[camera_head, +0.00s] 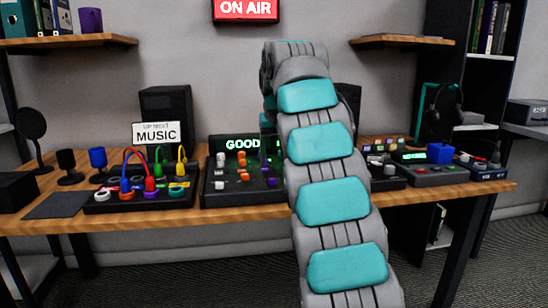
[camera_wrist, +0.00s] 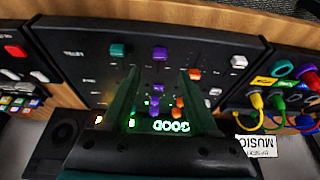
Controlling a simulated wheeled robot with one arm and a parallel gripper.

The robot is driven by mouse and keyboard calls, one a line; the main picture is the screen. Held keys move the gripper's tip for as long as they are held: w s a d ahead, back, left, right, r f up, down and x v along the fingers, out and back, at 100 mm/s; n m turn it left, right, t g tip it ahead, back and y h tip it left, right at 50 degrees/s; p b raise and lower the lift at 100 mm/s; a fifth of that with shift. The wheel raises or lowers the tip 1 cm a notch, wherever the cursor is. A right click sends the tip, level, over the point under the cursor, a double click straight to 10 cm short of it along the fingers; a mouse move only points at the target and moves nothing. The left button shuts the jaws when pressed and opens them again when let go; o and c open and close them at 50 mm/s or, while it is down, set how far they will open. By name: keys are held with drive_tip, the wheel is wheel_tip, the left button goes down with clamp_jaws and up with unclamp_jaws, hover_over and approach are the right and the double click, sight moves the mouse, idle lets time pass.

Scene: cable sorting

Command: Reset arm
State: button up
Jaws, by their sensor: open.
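My gripper (camera_wrist: 157,97) shows in the wrist view with two dark fingers spread apart and nothing between them. It is over the mixer panel (camera_wrist: 78,38), which has orange, purple, teal and white knobs and a lit "GOOD" display (camera_wrist: 172,126). In the head view my segmented grey and teal arm rises up the middle and hides the gripper and part of the mixer panel (camera_head: 214,200). The cable board (camera_head: 128,207) stands left of the mixer, with red (camera_head: 149,170), blue (camera_head: 124,172), green (camera_head: 158,160) and yellow (camera_head: 181,158) cables looped above colored sockets.
Right of my arm are a button pad, another console (camera_head: 430,172), a blue cube (camera_head: 440,152) and headphones. Shelves hang above.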

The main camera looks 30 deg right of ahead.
drive_tip(key=s+a+f+n+g, duration=0.1)
drive_tip(key=s+a+f, duration=0.5)
drive_tip(key=s, duration=0.9)
drive_tip(key=s+a+f+n+g, duration=0.1)
drive_tip(key=s+a+f+g, duration=0.2)
drive_tip(key=s+a+f, duration=0.3)
drive_tip(key=s+a+f+n+g+y, duration=0.1)
drive_tip(key=s+a+f, duration=0.5)
drive_tip(key=s+f, duration=0.8)
drive_tip(key=s+g, duration=0.1)
drive_tip(key=s, duration=0.8)
drive_tip(key=shift+s+a+f, duration=0.2)
drive_tip(key=shift+s+f, duration=0.05)
drive_tip(key=shift+s, duration=0.15)
